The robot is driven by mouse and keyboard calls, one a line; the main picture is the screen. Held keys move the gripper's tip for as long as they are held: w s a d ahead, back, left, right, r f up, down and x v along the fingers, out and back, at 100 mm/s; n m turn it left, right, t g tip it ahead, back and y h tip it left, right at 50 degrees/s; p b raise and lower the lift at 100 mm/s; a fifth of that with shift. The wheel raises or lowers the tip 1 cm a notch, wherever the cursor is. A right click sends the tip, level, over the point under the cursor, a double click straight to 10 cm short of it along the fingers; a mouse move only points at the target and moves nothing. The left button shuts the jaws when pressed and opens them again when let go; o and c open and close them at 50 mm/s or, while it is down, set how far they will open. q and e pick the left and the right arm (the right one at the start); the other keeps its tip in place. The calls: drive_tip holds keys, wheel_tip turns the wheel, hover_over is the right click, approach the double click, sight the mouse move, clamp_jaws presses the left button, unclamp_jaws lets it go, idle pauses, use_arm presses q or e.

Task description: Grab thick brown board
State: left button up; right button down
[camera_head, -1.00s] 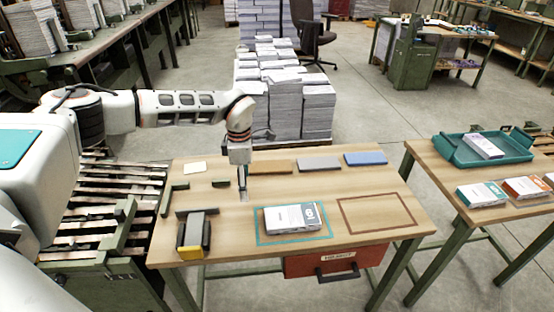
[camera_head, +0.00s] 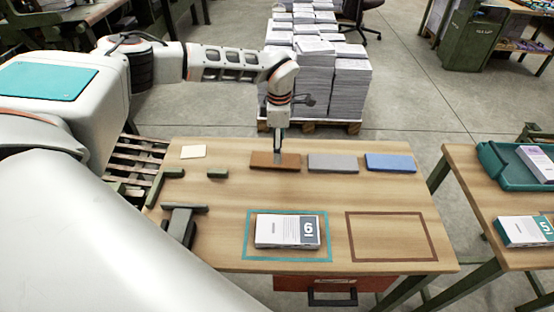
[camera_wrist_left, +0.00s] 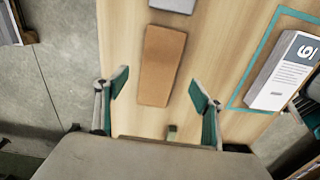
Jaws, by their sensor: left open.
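The thick brown board (camera_head: 262,160) lies flat near the back edge of the wooden table, left of a grey board. In the left wrist view the brown board (camera_wrist_left: 161,66) lies ahead of and between the open fingers. My left gripper (camera_head: 279,150) is over the brown board in the head view, pointing down. In the left wrist view my left gripper (camera_wrist_left: 160,92) is open with nothing between its fingertips; I cannot tell its exact height above the board. My right gripper is not in view.
A grey board (camera_head: 333,163) and a blue board (camera_head: 390,162) lie to the right. A booklet stack marked 6 (camera_head: 287,231) sits inside a teal outline. The brown outline (camera_head: 391,214) is empty. A dark green stop (camera_head: 217,174) is left of the brown board.

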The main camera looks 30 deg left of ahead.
use_arm(q)
wheel_tip(320, 180, down, 5)
drive_tip(key=shift+w+f, duration=0.1)
drive_tip(key=shift+f, duration=0.05)
drive_tip(key=c, duration=1.2)
